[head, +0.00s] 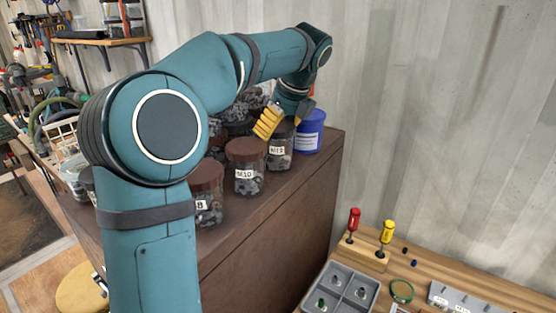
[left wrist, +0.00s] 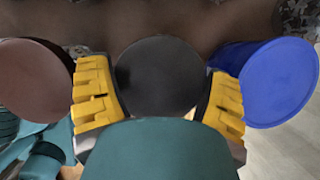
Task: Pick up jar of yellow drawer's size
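A jar with a dark lid and a white label (head: 278,151), which seems to read M12, stands in a row on the brown cabinet. My left gripper (head: 280,127) is over it, pointing down. In the left wrist view the dark round lid (left wrist: 158,75) lies between the two yellow-padded fingers, one on each side. The fingers look spread, with no clear grip on the jar. The M10 jar (head: 245,168) with a brown lid stands to its left, and a jar labelled with an 8 (head: 207,194) is nearer. No yellow drawer shows. My right gripper is out of view.
A blue tub (head: 309,132) stands close on the right of the dark-lidded jar. More dark-filled containers sit behind the row. The brown cabinet (head: 285,215) ends near the wall. A lower bench holds screwdrivers (head: 388,232) and a grey divided tray (head: 342,287).

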